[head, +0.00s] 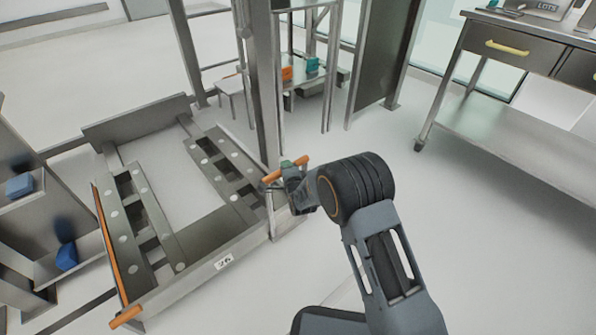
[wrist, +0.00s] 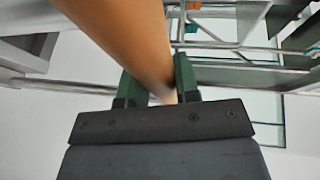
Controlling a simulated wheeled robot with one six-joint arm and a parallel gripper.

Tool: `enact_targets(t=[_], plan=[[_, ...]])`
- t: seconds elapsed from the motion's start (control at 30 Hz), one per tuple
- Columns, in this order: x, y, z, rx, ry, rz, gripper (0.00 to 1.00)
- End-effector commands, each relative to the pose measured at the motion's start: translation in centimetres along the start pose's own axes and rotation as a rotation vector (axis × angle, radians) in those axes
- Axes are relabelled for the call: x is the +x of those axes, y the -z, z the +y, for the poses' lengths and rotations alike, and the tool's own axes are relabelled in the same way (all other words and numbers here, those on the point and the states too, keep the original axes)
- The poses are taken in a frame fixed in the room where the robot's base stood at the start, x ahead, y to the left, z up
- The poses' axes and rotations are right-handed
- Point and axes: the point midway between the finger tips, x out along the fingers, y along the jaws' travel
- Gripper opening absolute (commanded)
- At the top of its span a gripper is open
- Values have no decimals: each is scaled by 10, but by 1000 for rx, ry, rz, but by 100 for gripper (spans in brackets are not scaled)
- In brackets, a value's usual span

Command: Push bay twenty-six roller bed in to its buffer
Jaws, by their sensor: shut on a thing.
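The roller bed (head: 213,173) is a grey frame with two rails of pale rollers, low at the left in the head view. Its front plate carries a label reading 26 (head: 223,262). An orange handle (head: 271,178) sticks out at its right front corner. My gripper (head: 288,168) is shut on this handle. In the wrist view, the green fingers of my gripper (wrist: 158,88) stand on either side of the orange handle (wrist: 125,35). The far end of the bed lies towards a raised grey end plate (head: 137,120). How the handle joins the bed is hidden.
An orange bar (head: 108,242) runs along the left side. A grey post (head: 258,90) stands close beyond my gripper. Grey shelving with blue blocks (head: 20,185) is at the left. A workbench (head: 520,55) stands at the right. The floor between bench and bed is clear.

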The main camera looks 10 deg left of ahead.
Motion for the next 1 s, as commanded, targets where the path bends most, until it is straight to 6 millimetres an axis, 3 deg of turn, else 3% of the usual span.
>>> enact_targets(t=[0.57,0.6,0.83,1.0], plan=[[3,-5,-2,4,2,12,0],[3,-5,-2,4,2,12,32],[3,-10,-2,2,1,2,55],[3,-11,-2,1,0,1,55]])
